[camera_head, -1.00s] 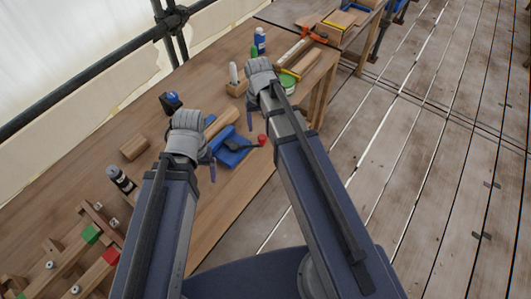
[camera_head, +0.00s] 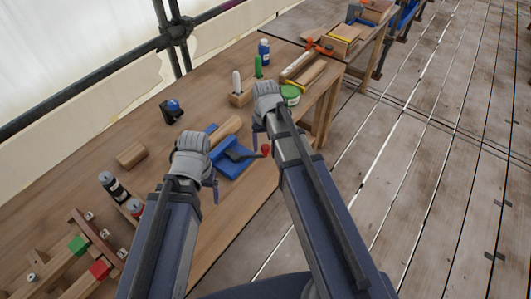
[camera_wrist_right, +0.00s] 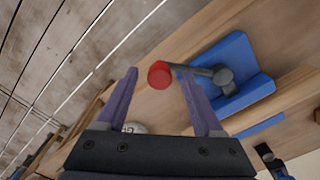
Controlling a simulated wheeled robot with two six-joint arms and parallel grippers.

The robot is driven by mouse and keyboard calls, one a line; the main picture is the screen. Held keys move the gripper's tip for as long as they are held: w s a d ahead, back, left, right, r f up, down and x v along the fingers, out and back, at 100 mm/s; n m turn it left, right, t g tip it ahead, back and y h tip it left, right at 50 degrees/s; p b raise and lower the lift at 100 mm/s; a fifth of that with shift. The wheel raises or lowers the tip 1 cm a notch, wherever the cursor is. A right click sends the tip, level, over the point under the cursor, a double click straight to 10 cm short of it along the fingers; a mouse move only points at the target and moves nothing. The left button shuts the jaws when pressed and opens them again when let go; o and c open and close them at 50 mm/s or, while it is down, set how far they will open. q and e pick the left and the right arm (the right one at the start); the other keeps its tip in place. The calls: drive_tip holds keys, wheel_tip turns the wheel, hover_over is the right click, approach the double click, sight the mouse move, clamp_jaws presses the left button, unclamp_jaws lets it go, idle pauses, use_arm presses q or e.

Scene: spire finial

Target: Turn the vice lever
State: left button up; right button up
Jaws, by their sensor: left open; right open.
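The blue vice (camera_head: 236,166) sits at the bench's front edge, with a wooden piece (camera_head: 226,128) at its jaws. Its dark lever (camera_head: 241,156) ends in a red knob (camera_head: 265,149) on the right. In the right wrist view the knob (camera_wrist_right: 159,75) shows between the fingertips of my right gripper (camera_wrist_right: 160,78), which is open and not visibly gripping it. The vice (camera_wrist_right: 235,65) is to the right there. In the head view my right gripper (camera_head: 262,132) is just above the knob. My left gripper (camera_head: 212,186) is open, left of the vice, its fingers partly hidden by the wrist.
Plank floor (camera_head: 400,200) is open to the right.

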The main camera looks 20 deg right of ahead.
drive_tip(key=shift+f+b, duration=0.4)
drive_tip(key=shift+f, duration=0.45)
clamp_jaws()
idle(0.8)
